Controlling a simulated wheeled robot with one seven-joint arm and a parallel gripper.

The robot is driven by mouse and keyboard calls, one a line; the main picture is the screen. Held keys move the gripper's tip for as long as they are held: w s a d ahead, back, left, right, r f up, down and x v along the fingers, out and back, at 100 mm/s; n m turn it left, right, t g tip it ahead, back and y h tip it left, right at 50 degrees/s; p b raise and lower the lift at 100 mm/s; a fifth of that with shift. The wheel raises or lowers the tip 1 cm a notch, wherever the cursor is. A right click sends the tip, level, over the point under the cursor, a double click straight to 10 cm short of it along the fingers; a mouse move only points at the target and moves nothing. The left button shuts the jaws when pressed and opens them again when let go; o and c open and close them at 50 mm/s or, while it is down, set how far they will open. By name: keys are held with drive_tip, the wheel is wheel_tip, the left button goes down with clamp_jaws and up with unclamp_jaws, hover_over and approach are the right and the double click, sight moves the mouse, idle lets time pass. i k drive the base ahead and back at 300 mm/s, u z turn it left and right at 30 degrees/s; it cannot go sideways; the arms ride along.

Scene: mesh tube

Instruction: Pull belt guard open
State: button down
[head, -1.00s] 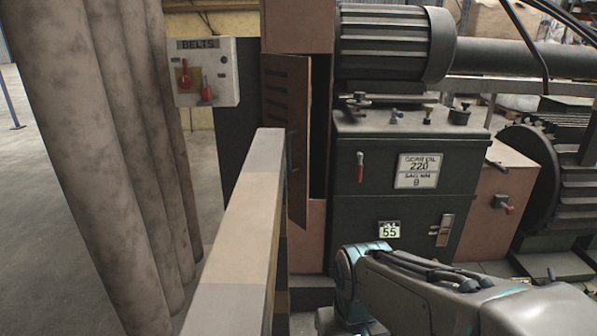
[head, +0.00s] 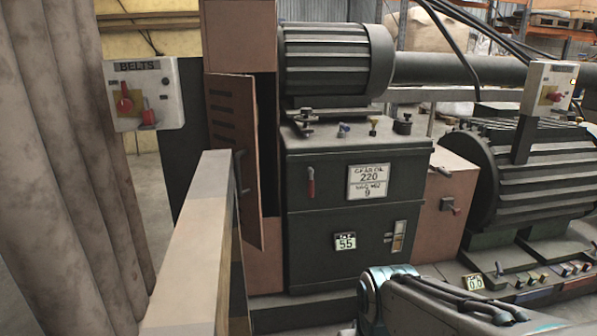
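The belt guard looks to be the brownish-pink slotted door (head: 222,125), left of the dark green gear box cabinet. It stands ajar, with a dark gap along its right side. A dark upright handle (head: 238,172) is on the door's face. A pale rail in front hides the door's lower left part. My gripper is not in view; only a grey and teal part of my arm shows at the bottom right, well apart from the door.
The pale rail (head: 190,235) rises from the bottom toward the door. Thick mottled columns (head: 60,150) stand at left. A BELTS switch box (head: 144,95) is beyond them. The gear box cabinet (head: 310,225) and a ribbed motor (head: 535,175) fill the right.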

sight(230, 102)
drive_tip(key=z, duration=0.15)
drive_tip(key=i, duration=1.1)
drive_tip(key=u, duration=0.4)
